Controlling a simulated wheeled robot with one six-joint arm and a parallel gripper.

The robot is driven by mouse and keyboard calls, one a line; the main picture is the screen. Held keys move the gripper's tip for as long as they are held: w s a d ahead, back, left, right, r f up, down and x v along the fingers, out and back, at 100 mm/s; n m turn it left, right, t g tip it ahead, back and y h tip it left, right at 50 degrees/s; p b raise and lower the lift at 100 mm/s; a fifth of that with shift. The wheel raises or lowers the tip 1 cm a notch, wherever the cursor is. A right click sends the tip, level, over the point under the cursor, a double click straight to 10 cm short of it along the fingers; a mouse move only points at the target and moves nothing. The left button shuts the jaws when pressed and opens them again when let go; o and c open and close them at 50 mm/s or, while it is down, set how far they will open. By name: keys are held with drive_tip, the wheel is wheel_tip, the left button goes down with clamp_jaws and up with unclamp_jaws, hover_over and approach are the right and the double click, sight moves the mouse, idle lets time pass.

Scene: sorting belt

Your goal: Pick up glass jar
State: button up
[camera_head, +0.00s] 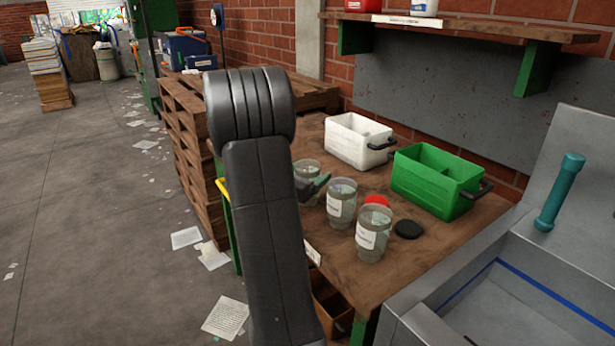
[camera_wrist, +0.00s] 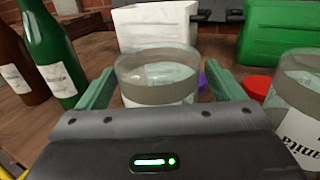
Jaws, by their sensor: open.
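In the wrist view a clear glass jar (camera_wrist: 158,72) with a pale label stands upright between the two green fingers of my gripper (camera_wrist: 163,82). The fingers are open, one on each side of it; I cannot tell whether they touch it. In the head view my gripper (camera_head: 316,186) is low over the wooden table by the farthest-left jar (camera_head: 307,168), which is partly hidden by my arm and gripper. A second labelled jar (camera_head: 341,205) stands just right of it, and a third jar (camera_head: 372,238) is nearer the front. A jar also shows at right in the wrist view (camera_wrist: 298,95).
A white bin (camera_head: 356,143) and a green bin (camera_head: 430,185) stand behind the jars. A red lid (camera_head: 377,200) and a black lid (camera_head: 408,229) lie nearby. In the wrist view a green bottle (camera_wrist: 50,50) and a brown bottle (camera_wrist: 14,60) stand at left.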

drive_tip(key=c, duration=1.2)
